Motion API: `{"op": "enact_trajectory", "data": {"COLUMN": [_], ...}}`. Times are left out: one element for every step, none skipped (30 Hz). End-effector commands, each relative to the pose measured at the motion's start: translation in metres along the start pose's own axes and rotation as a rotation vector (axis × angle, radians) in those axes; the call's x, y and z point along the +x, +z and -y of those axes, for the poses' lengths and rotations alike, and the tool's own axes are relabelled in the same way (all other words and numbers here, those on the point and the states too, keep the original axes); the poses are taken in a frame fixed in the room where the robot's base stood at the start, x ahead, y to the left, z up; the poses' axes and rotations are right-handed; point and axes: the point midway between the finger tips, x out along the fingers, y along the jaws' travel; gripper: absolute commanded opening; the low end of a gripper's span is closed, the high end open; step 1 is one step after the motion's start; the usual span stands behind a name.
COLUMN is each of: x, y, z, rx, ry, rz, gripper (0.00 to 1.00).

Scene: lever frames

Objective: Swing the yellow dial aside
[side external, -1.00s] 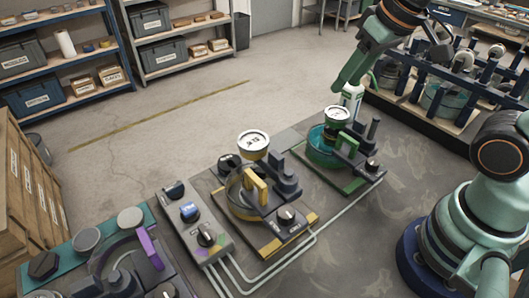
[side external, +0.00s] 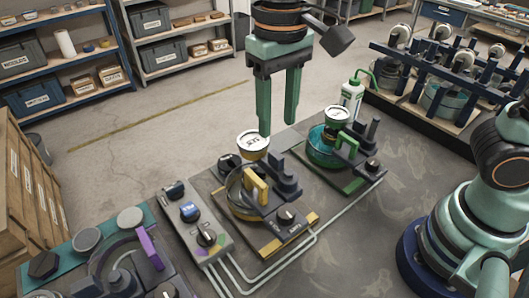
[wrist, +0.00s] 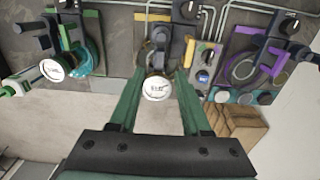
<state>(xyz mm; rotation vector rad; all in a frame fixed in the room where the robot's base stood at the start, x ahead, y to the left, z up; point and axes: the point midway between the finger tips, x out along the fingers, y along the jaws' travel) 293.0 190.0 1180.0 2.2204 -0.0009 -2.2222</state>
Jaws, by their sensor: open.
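The yellow dial unit (side external: 239,203) stands in the middle of the bench, with a yellow upright lever (side external: 256,187) over a round ring and a white-faced gauge (side external: 253,142) behind it. In the wrist view the same gauge (wrist: 157,88) shows between my fingers, with the yellow and grey unit (wrist: 158,48) beyond it. My gripper (side external: 277,128) points down with its two green fingers apart and empty. It hangs above and behind the yellow unit, near the gauge. Whether a fingertip touches the gauge cannot be told. The wrist view also shows my open gripper (wrist: 158,85).
A green unit (side external: 325,150) with its own gauge stands to the right, and a green-capped bottle (side external: 351,97) behind it. A purple-levered unit (side external: 148,247) and a grey switch box (side external: 190,215) stand to the left. Grey pipes (side external: 312,238) run along the bench front.

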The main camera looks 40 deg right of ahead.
Motion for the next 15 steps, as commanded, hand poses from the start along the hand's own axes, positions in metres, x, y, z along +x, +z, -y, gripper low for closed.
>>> {"op": "enact_trajectory", "data": {"x": [0.012, 0.018, 0.025, 0.030, 0.036, 0.043, 0.047, 0.051, 0.056, 0.060, 0.063, 0.066, 0.068, 0.070, 0.071], "y": [0.001, 0.001, 0.001, 0.001, 0.001, 0.001, 0.000, 0.001, 0.000, 0.000, 0.000, 0.000, 0.000, 0.000, 0.000], "z": [-0.001, -0.001, -0.001, -0.001, -0.001, -0.001, -0.001, -0.001, -0.001, -0.001, -0.001, -0.001, -0.001, -0.001, 0.000], "rx": [0.000, 0.000, 0.000, 0.000, 0.000, 0.000, 0.000, 0.000, 0.000, 0.000, 0.000, 0.000, 0.000, 0.000, 0.000], "ry": [0.003, 0.003, 0.003, 0.003, 0.003, 0.003, 0.002, 0.003, 0.002, 0.002, 0.001, 0.002, 0.001, 0.001, 0.000], "rz": [0.005, 0.005, 0.005, 0.004, 0.004, 0.004, 0.003, 0.004, 0.002, 0.002, 0.002, 0.003, 0.002, 0.001, 0.000], "gripper": [0.47, 0.47, 0.47, 0.47, 0.47, 0.47, 0.47, 0.47, 0.47, 0.47, 0.47, 0.47, 0.47, 0.47, 0.47]}}
